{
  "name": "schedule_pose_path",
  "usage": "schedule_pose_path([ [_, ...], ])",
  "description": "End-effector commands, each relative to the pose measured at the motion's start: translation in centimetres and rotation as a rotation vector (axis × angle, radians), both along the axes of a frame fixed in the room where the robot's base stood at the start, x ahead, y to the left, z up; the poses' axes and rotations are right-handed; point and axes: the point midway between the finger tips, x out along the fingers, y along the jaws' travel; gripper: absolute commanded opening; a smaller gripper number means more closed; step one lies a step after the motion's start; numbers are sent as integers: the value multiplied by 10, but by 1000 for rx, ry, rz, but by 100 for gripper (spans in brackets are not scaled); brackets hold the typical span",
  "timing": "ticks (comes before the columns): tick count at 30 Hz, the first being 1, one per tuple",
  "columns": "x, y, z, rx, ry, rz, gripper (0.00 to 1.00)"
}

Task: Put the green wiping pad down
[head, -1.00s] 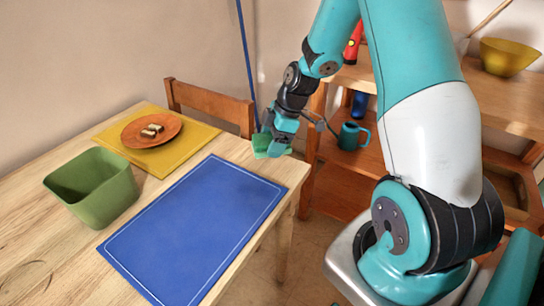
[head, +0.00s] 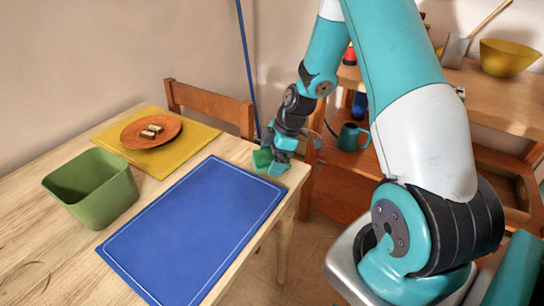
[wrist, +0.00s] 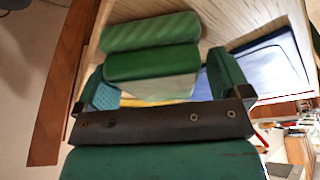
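The green wiping pad (head: 262,159) is at my gripper's fingertips, by the far right corner of the wooden table. In the wrist view the pad (wrist: 150,62) lies between the two teal fingers, with a ridged green top and a pale lower layer. The pad is low, at about table-top height. I cannot tell whether its underside touches the wood.
A blue mat (head: 195,225) lies close by on the table (head: 30,262). A green bin (head: 105,200) stands at the left. A yellow mat (head: 193,140) bears an orange plate (head: 128,138). A chair (head: 215,105) stands behind, and a shelf (head: 505,110) at the right.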

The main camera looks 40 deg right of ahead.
Motion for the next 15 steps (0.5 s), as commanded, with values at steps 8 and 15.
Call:
schedule_pose_path([
  [8,0,-1,6,-1,-2,-1,95],
  [15,-6,-17,47,-4,-5,-3,95],
])
